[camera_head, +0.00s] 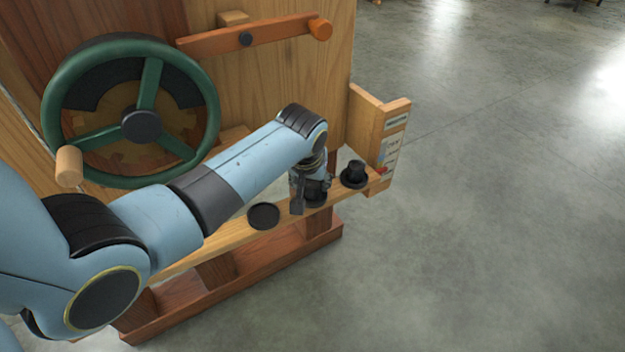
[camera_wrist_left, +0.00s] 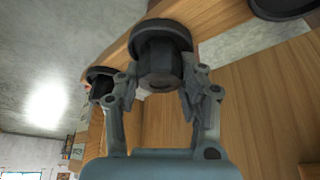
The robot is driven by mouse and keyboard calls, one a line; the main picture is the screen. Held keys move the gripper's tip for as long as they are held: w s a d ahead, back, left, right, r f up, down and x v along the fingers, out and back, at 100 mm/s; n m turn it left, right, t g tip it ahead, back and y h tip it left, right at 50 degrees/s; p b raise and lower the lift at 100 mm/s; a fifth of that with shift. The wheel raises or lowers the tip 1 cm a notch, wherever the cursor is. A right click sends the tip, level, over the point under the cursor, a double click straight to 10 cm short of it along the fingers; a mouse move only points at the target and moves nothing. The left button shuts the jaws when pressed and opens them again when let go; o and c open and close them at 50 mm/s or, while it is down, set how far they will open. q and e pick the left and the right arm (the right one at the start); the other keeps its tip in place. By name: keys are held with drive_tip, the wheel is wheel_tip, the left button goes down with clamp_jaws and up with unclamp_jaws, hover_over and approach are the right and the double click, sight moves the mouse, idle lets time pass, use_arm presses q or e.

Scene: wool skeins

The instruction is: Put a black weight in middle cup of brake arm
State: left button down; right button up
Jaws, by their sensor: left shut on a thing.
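My left gripper (camera_head: 311,200) is over the middle of three black cups (camera_head: 316,202) on a wooden plank (camera_head: 228,236). In the left wrist view its fingers (camera_wrist_left: 160,92) are shut on a black weight (camera_wrist_left: 160,68). The weight lines up with the middle cup's dark round rim (camera_wrist_left: 160,30); I cannot tell whether it rests on the bottom. The right cup holds another black weight (camera_head: 355,168), upright, which also shows at the left of the left wrist view (camera_wrist_left: 101,88). The left cup (camera_head: 263,216) is empty. My right gripper is not in view.
A green handwheel (camera_head: 60,92) with a wooden knob and an orange-brown bar (camera_head: 280,34) are on the wooden panel behind. A wooden upright with a label board (camera_head: 394,128) stands at the plank's right end. Open concrete floor lies to the right.

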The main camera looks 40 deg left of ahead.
use_arm(q)
drive_tip(key=shift+f, duration=0.5)
drive_tip(key=c, duration=0.7)
unclamp_jaws()
drive_tip(key=shift+c, duration=0.2)
drive_tip(key=v, duration=1.2)
drive_tip(key=shift+s, duration=0.1)
